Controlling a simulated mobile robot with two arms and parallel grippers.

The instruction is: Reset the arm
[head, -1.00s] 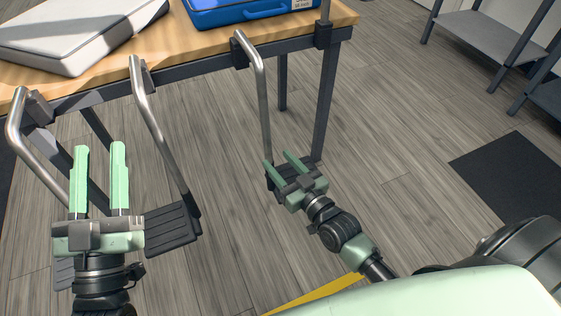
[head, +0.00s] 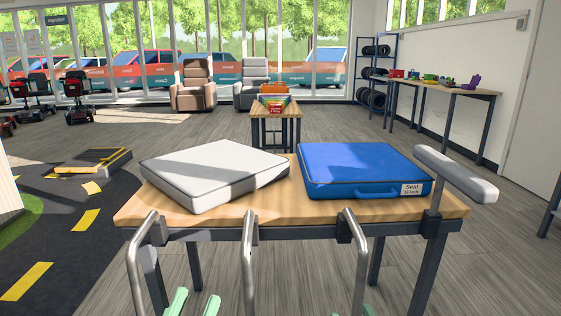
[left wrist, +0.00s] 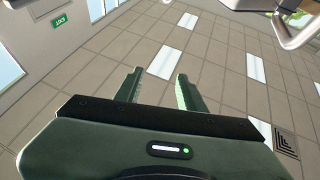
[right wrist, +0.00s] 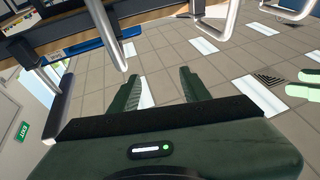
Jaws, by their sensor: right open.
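My left gripper (head: 194,305) shows only its two pale green fingertips at the bottom of the head view. Its fingers stand apart with nothing between them in the left wrist view (left wrist: 158,90). My right gripper (right wrist: 160,88) also has its fingers apart and empty in the right wrist view. In the head view, at most a sliver of green shows for it at the bottom edge. Both wrist views look up toward the tiled ceiling. A grey padded armrest (head: 455,173) sits on a post at the table's right end.
A wooden table (head: 270,212) in front holds a white cushion (head: 215,172) and a blue seat case (head: 360,170). Bent metal bars (head: 249,265) rise along its near edge. A smaller table (head: 275,112) stands behind. Open floor (head: 345,125) lies beyond.

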